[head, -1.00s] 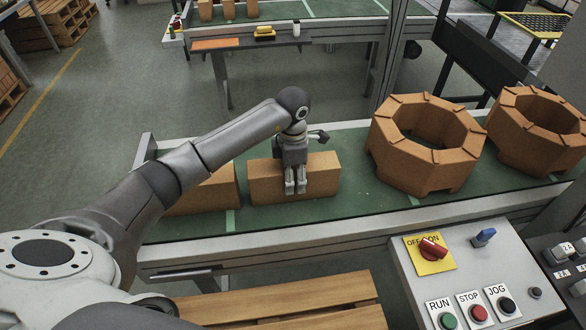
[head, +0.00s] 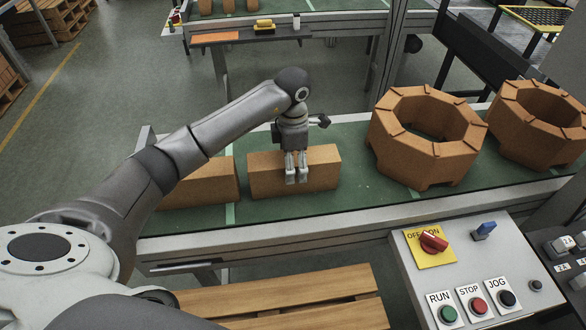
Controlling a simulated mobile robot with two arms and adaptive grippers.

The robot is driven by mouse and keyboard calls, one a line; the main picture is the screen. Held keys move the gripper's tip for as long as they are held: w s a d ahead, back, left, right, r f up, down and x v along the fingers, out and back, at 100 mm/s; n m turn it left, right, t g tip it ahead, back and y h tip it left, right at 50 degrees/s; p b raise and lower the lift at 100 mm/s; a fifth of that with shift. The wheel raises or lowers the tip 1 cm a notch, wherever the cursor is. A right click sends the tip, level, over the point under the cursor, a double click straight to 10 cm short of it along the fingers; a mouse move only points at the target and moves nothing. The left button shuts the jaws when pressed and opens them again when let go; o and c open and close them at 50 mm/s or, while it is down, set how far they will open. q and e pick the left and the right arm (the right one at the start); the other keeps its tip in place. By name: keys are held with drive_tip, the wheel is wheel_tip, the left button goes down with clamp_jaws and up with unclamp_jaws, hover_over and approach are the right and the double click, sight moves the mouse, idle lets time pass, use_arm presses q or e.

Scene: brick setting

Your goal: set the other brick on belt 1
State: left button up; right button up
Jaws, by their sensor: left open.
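A brown brick (head: 324,172) lies lengthwise on the green belt (head: 352,197) in front of me. A second brown brick (head: 205,186) lies on the same belt to its left, partly behind my arm. My left gripper (head: 297,178) is over the front face of the first brick in the head view, pointing down, with its fingers open. I cannot tell whether a finger touches the brick. My right gripper is not in view.
Two octagonal brick rings (head: 424,140) and (head: 540,125) stand on the belt to the right. A control panel (head: 415,270) with buttons and a red switch stands at the lower right. A wooden pallet (head: 270,305) lies below. Another belt (head: 340,8) runs behind.

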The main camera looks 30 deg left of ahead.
use_arm(q)
wheel_tip(320, 180, up, 8)
drive_tip(key=shift+r+b, duration=0.15)
drive_tip(key=shift+b, duration=0.75)
drive_tip(key=shift+r, duration=0.65)
